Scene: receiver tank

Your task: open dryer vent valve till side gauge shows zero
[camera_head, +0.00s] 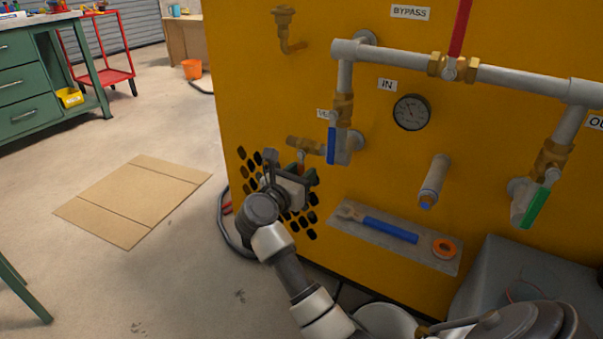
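The yellow dryer cabinet (390,190) fills the middle and right of the head view. A small brass valve (304,145) sits low on its pipework at the left, beside a partly hidden label (322,113); this looks like the vent valve. My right gripper (290,172) is just below this valve, close to the panel. Its fingers overlap the valve's lower part, so contact and finger opening cannot be made out. My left gripper is not in view.
A blue-handled valve (332,145), red bypass handle (461,28) and green-handled valve (535,207) are on the grey pipes. A ledge (352,228) holds a blue-handled tool (390,230) and orange tape roll (444,249). Flat cardboard (135,198) lies on open floor at left.

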